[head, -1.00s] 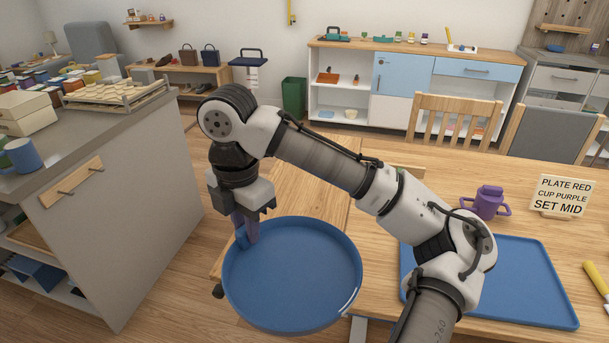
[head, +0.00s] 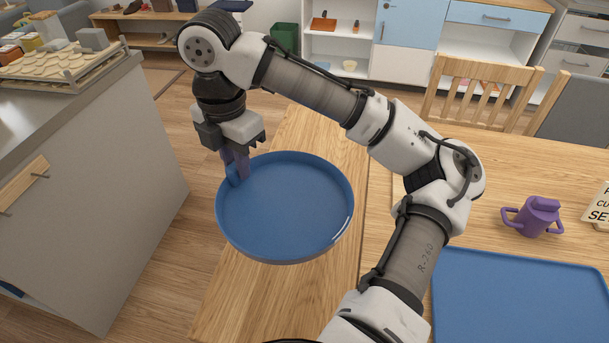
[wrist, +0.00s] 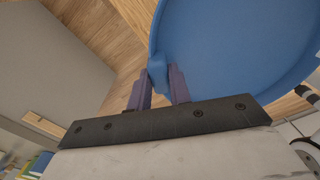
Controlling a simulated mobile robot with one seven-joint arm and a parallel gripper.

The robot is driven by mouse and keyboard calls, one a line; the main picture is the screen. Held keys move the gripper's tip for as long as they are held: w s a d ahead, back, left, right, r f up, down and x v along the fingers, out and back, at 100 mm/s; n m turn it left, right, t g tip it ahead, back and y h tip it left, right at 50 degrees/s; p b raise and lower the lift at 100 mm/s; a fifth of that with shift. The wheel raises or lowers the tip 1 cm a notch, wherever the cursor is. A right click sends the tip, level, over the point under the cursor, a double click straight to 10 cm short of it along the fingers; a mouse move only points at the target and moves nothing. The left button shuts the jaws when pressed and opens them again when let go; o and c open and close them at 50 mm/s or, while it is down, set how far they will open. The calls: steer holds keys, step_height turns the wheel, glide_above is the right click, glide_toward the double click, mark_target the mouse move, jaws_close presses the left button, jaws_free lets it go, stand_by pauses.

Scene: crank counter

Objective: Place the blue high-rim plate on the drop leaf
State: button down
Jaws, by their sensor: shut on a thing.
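The blue high-rim plate (head: 285,205) is level in the head view, held at its left rim by my gripper (head: 237,172). In the wrist view, the purple fingers of my gripper (wrist: 160,88) are shut on a blue lug at the rim of the plate (wrist: 235,45). The drop leaf (head: 235,300) is the wooden panel at the left side of the table, under and around the plate. The plate appears to be above the leaf; the gap between them cannot be told. The plate hides the middle of the leaf.
A blue tray (head: 520,300) lies on the table at right, with a purple two-handled cup (head: 535,217) behind it. A sign (head: 600,208) is cut off at the right edge. A grey counter (head: 110,200) stands at left, with floor between it and the leaf.

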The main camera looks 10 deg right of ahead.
steer(key=shift+w, duration=0.3)
step_height(320, 180, down, 20)
steer(key=shift+r, duration=0.1)
steer(key=shift+f+b, duration=0.2)
steer(key=shift+b, duration=0.15)
steer(key=c, duration=1.3)
jaws_free()
steer(key=shift+r, duration=0.1)
step_height(320, 180, up, 12)
steer(key=shift+r, duration=0.1)
